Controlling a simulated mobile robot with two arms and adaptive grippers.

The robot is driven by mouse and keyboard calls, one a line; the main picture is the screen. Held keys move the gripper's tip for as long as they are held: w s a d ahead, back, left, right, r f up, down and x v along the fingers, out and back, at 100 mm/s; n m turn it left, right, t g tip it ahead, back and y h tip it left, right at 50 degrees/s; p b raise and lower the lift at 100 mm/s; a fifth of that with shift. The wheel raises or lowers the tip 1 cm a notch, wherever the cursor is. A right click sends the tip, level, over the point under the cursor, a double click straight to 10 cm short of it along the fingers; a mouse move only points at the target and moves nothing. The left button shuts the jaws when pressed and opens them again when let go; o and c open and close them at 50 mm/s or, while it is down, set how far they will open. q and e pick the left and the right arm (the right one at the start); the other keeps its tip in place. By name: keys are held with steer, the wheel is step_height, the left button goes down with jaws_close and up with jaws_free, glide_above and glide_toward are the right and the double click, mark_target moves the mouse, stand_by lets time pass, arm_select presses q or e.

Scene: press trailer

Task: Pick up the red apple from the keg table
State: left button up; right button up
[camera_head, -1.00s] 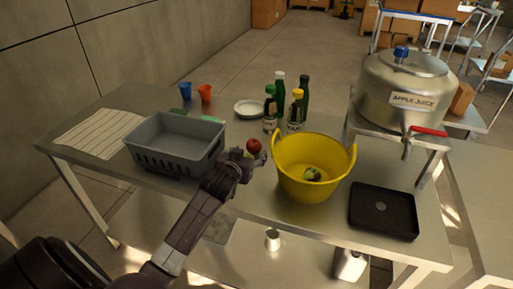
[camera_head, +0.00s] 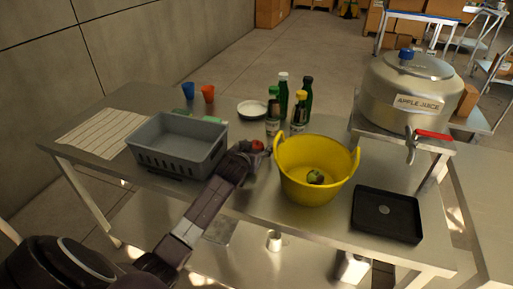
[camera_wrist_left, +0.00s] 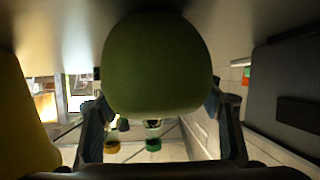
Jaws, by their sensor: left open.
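In the left wrist view a large round green surface (camera_wrist_left: 157,62), seemingly the apple's near side, fills the space between the two fingers. The left gripper (camera_wrist_left: 157,104) is open, with a finger on either side of this round thing. Whether the fingers touch it I cannot tell. My right gripper is not in view.
The grey crate (camera_head: 178,146) is close on the left, the yellow tub (camera_head: 313,180) with a green fruit (camera_head: 315,177) close on the right. Several bottles (camera_head: 298,112) and a plate (camera_head: 252,109) stand behind. A black tray (camera_head: 387,214) and the steel keg (camera_head: 408,85) are farther right.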

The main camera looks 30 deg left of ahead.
arm_select(q)
steer(key=shift+w+a+f, duration=0.15)
steer(key=shift+w, duration=0.2)
steer(key=shift+c, duration=0.7)
steer(key=c, duration=1)
steer(key=shift+c, duration=0.8)
